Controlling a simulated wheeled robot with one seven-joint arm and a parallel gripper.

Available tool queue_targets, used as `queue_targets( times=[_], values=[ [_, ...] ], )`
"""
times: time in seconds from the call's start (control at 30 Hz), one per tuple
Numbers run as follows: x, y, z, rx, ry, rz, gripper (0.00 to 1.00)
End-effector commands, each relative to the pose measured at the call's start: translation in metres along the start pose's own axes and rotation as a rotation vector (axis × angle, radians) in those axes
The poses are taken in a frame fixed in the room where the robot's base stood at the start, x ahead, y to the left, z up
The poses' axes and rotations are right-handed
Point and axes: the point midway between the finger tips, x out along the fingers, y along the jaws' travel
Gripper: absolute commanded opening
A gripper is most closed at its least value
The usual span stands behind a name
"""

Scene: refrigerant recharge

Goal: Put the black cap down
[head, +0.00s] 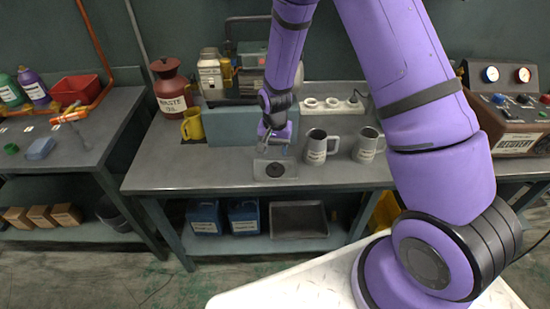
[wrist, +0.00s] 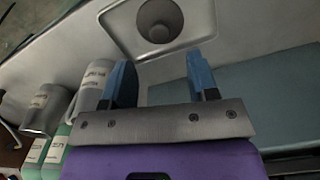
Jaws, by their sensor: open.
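The black cap (head: 276,170) shows as a dark round piece lying in a small grey metal tray (head: 259,174) near the front edge of the middle bench. In the wrist view the cap (wrist: 160,20) is a dark grey round piece inside the pale tray (wrist: 207,20), at the top of the picture. My gripper (head: 274,149) is above the rear of the tray. In the wrist view its two blue fingers (wrist: 160,75) are spread apart with nothing between them, and the cap is clear of them.
Two labelled grey mugs (head: 317,147) (head: 367,146) stand right of the tray. A red waste oil can (head: 171,90) stands at the back. The bench left of the tray is clear.

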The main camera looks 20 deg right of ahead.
Motion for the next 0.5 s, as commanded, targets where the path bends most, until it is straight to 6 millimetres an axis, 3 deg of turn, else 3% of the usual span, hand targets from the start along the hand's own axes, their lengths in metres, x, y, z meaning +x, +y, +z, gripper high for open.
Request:
queue_targets(
  times=[0.2,0.5],
  values=[
    [-0.031,0.000,0.000,-0.001,0.002,-0.001,0.54],
    [-0.044,0.000,0.000,-0.001,0.000,0.000,0.54]
  ],
)
